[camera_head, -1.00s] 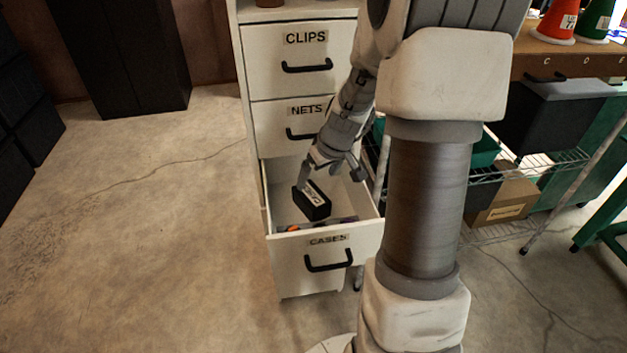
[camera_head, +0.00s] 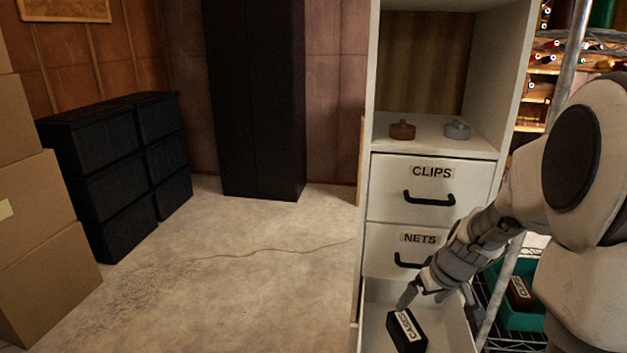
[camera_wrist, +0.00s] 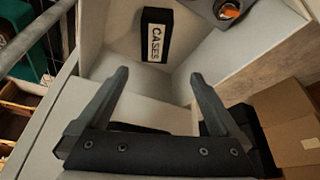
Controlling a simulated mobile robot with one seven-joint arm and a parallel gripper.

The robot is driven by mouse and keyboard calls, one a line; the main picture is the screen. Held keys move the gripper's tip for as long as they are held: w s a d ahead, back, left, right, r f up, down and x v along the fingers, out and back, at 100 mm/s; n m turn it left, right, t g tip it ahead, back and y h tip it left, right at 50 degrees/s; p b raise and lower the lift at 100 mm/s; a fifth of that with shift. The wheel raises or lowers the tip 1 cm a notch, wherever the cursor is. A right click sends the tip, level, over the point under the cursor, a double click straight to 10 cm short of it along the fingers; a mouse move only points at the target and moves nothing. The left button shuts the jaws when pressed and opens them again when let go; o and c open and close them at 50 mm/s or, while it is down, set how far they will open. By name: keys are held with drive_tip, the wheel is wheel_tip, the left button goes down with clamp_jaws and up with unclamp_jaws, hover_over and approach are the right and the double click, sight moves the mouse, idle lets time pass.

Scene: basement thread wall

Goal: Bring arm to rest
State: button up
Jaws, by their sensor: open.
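My gripper (camera_head: 424,293) is open and empty, reaching down at the open bottom drawer (camera_head: 373,318) of the white cabinet. In the wrist view its two fingers (camera_wrist: 158,90) are spread wide with nothing between them. A black case (camera_head: 407,331) with a white label stands in the drawer, just below the gripper in the head view. In the wrist view the case (camera_wrist: 155,36), labelled CASES, lies beyond the fingertips, apart from them. The drawer's front is out of the head view.
Above are the shut NETS (camera_head: 388,238) and CLIPS (camera_head: 402,178) drawers and a shelf with a brown (camera_head: 402,130) and a grey (camera_head: 457,130) round object. A wire rack with a green bin (camera_head: 519,318) is at right. The floor (camera_head: 230,260) at left is clear.

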drive_tip(key=s+a+r+t, duration=0.1)
drive_tip(key=s+a+r, duration=1.1)
drive_tip(key=r, duration=0.3)
drive_tip(key=s+a+m, duration=0.1)
drive_tip(key=s+a, duration=0.1)
drive_tip(key=s, duration=0.6)
wheel_tip(320, 180, up, 18)
drive_tip(key=p, duration=1.8)
drive_tip(key=shift+d, duration=0.15)
drive_tip(key=shift+f, duration=0.1)
